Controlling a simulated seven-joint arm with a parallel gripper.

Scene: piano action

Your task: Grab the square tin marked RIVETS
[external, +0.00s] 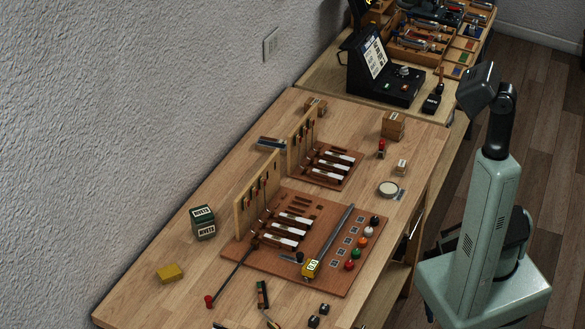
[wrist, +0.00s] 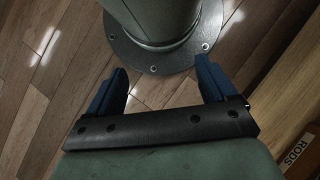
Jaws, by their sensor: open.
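The square tin marked RIVETS (external: 203,223) is dark green with white RIVETS labels on its top and side. It stands upright on the wooden bench, toward the left near the wall, in the external view. My gripper (wrist: 162,68) shows in the wrist view with its two blue fingers wide apart and nothing between them. It points down over the plank floor beside a round bolted base plate, far from the tin. The tin is not in the wrist view. I cannot make out the fingers in the external view.
A yellow block (external: 169,273) lies in front of the tin. To its right, a brown board (external: 330,280) carries an upright wooden rack (external: 257,193), key parts and coloured knobs. A red-tipped rod (external: 209,300) lies nearby. A box marked RODS (wrist: 298,150) shows at the wrist view's right edge.

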